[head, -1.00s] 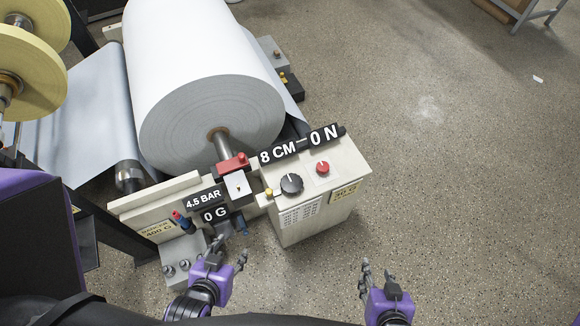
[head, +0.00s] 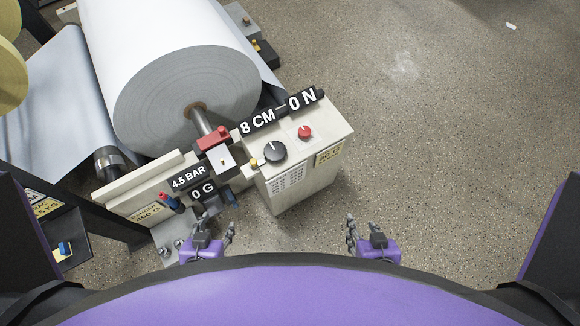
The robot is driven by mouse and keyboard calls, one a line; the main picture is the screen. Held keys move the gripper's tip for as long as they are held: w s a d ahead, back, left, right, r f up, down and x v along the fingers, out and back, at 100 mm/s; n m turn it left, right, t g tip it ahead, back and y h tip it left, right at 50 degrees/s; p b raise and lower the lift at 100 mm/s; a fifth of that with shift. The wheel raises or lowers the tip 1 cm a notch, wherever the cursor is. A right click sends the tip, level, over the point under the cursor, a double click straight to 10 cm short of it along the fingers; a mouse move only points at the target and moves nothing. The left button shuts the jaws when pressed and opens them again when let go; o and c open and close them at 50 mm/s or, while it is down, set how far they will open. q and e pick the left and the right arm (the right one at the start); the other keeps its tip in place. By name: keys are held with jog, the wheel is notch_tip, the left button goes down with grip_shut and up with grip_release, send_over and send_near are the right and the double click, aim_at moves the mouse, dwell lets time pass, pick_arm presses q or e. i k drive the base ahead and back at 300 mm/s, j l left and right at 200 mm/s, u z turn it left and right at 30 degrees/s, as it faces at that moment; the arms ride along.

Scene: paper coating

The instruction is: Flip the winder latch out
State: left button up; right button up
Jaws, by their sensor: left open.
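The winder shaft end (head: 203,121) sticks out of the big white paper roll (head: 185,88). A red block (head: 212,138), apparently the latch, sits over this shaft end, above a small white plate (head: 221,158). It lies flat across the top of the holder; whether it is latched I cannot tell. My right gripper (head: 364,226) looks open and is empty over the floor, right of the control box.
The control box (head: 305,170) has a black knob (head: 275,151) and a red button (head: 304,132). A blue-red valve (head: 171,202) is at left. Floor at right (head: 440,150) is clear.

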aim_at(255, 164)
jog(key=j+z, duration=0.35)
jog(key=k+j+z, duration=0.1)
jog(key=j+z, duration=0.25)
